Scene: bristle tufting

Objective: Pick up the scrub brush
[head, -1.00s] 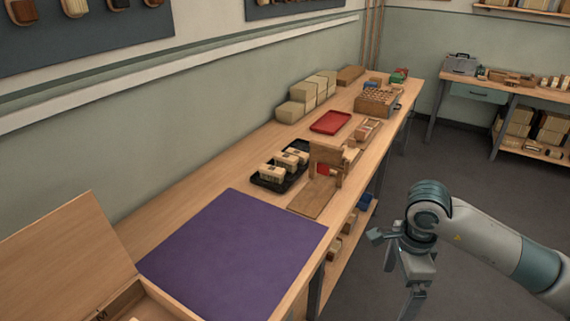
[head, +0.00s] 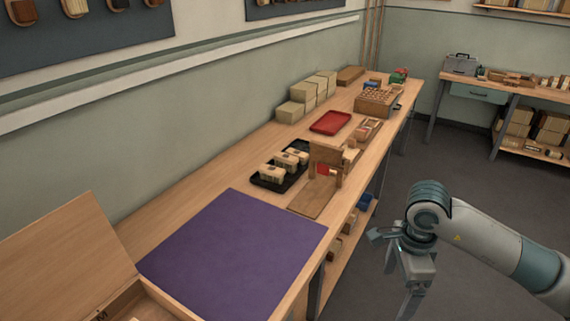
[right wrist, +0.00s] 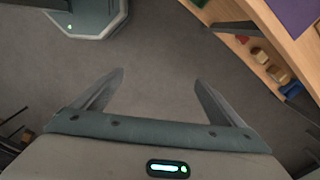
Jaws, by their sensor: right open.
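Three pale, brush-like blocks with dark marks (head: 284,161) sit in a black tray (head: 268,184) on the long bench, beyond the purple mat. I cannot tell for sure whether one of them is the scrub brush. My right gripper (head: 413,303) hangs pointing down over the floor, to the right of the bench and well apart from the tray. In the right wrist view its two fingers (right wrist: 160,78) are spread with only grey floor between them. My left gripper is not in view.
The purple mat (head: 235,250) lies bare on the near bench. An open wooden box (head: 65,250) stands at the left. A wooden stand (head: 313,198) is beside the tray, with a red tray (head: 331,122) and pale stacked blocks (head: 298,105) farther back. Blocks sit on the under-shelf (right wrist: 262,57).

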